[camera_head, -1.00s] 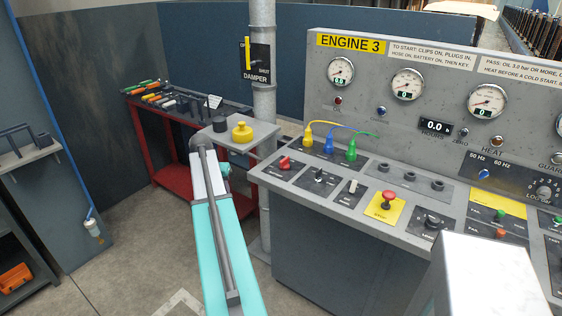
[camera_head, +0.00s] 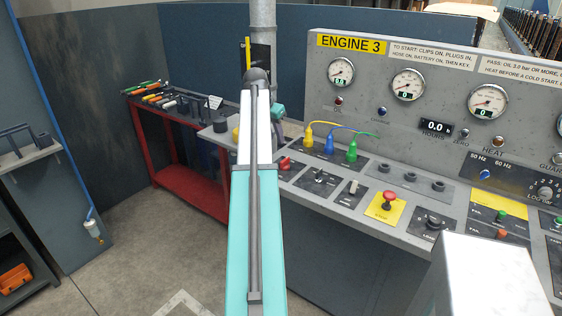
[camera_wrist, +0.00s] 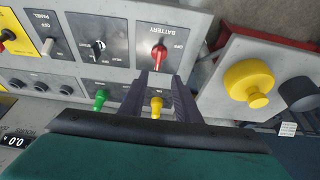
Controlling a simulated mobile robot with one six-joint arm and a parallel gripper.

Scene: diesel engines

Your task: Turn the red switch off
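The red switch (camera_head: 284,163) is on the left end of the sloping console panel. In the wrist view the red switch (camera_wrist: 159,57) sits on a dark plate marked BATTERY, with OFF printed beside it. I see no contact. In the head view my arm hides most of the gripper.
Yellow (camera_head: 308,136), blue and green plugs with cables stand behind the switch. A red stop button (camera_head: 389,198) and other switches lie along the console. A pole (camera_head: 263,60) rises behind my arm.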

